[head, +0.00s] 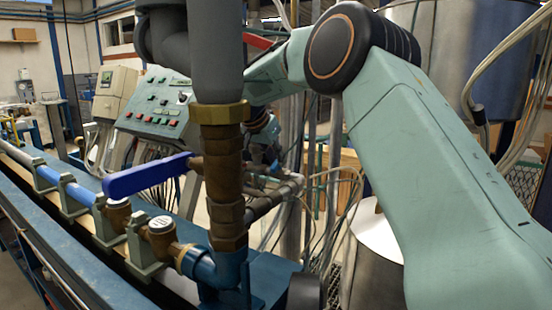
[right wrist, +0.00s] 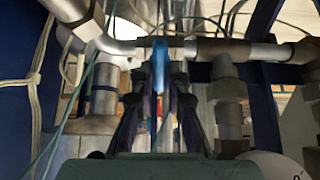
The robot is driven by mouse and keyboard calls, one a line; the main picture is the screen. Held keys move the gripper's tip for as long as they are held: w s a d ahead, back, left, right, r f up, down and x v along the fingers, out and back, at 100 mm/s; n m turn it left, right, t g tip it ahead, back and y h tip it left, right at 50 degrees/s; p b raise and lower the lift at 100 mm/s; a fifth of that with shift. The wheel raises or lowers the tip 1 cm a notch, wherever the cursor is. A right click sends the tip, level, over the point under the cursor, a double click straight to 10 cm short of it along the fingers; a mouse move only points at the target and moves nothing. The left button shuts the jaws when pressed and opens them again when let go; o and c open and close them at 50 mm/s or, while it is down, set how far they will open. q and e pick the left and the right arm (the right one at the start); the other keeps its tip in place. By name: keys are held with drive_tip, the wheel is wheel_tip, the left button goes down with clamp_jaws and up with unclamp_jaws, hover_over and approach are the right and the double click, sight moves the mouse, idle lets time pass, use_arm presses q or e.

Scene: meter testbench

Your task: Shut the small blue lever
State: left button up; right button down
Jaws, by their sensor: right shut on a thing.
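The small blue lever (right wrist: 159,60) stands upright in the right wrist view, in front of a horizontal metal pipe. My right gripper (right wrist: 160,88) is shut on it, with one dark finger on each side. In the head view my right gripper (head: 265,138) is small, below the forearm and just right of the thick vertical pipe, which hides part of it. My left gripper is in neither view.
A large blue lever (head: 148,176) sticks out left from the brass vertical pipe (head: 222,165). A red handle (head: 257,41) is higher up. A green control panel (head: 160,103) stands behind. Loose cables (right wrist: 38,75) hang beside the pipes.

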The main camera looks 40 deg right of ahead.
drive_tip(key=c, duration=1.7)
unclamp_jaws()
drive_tip(key=shift+a+f, duration=0.15)
drive_tip(key=o, duration=0.4)
drive_tip(key=shift+s+a+r, duration=0.1)
drive_tip(key=shift+a+r, duration=0.05)
drive_tip(key=shift+r, duration=0.1)
drive_tip(key=shift+c, duration=0.2)
drive_tip(key=shift+d+f, duration=0.1)
drive_tip(key=shift+d, duration=0.15)
